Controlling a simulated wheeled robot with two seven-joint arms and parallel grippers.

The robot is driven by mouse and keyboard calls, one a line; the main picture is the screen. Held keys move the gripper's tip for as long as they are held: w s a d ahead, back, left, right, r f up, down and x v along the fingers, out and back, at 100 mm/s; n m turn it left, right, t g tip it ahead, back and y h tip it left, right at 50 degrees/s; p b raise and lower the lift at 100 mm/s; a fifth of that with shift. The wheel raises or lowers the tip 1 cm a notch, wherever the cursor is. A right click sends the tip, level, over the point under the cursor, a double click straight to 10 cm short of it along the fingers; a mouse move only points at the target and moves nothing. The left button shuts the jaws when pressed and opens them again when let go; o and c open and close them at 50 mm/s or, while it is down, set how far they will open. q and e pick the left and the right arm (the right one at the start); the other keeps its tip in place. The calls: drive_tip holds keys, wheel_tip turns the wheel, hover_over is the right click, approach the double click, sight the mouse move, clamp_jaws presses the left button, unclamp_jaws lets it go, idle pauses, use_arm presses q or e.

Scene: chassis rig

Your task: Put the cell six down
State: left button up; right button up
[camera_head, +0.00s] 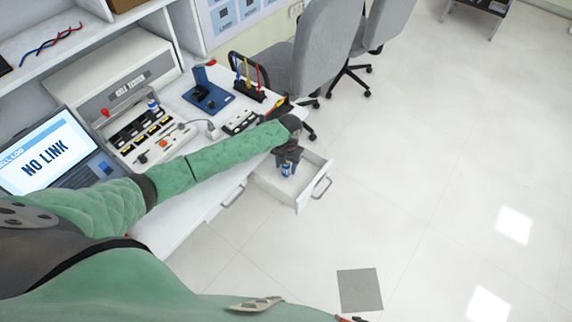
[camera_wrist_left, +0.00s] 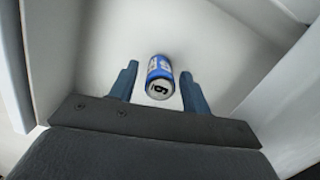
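In the left wrist view my left gripper (camera_wrist_left: 160,85) is open. Its two blue-grey fingers are on either side of the cell, with a narrow gap visible on each side. My right gripper is not in view.
The drawer (camera_head: 312,190) juts from the white desk. On the desk are a cell tester (camera_head: 118,82), a blue stand (camera_head: 205,97), a tool holder (camera_head: 250,90) and a laptop reading NO LINK (camera_head: 50,155).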

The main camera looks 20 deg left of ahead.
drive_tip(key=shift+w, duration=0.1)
use_arm(q)
drive_tip(key=shift+r, duration=0.1)
drive_tip(key=shift+r, duration=0.25)
drive_tip(key=r+b, duration=0.1)
drive_tip(key=r, duration=0.2)
drive_tip(key=w+r+b, duration=0.1)
drive_tip(key=r, duration=0.5)
drive_tip(key=shift+w+d+r+b, duration=0.15)
drive_tip(key=shift+r+b, duration=0.25)
drive_tip(key=shift+r, duration=0.85)
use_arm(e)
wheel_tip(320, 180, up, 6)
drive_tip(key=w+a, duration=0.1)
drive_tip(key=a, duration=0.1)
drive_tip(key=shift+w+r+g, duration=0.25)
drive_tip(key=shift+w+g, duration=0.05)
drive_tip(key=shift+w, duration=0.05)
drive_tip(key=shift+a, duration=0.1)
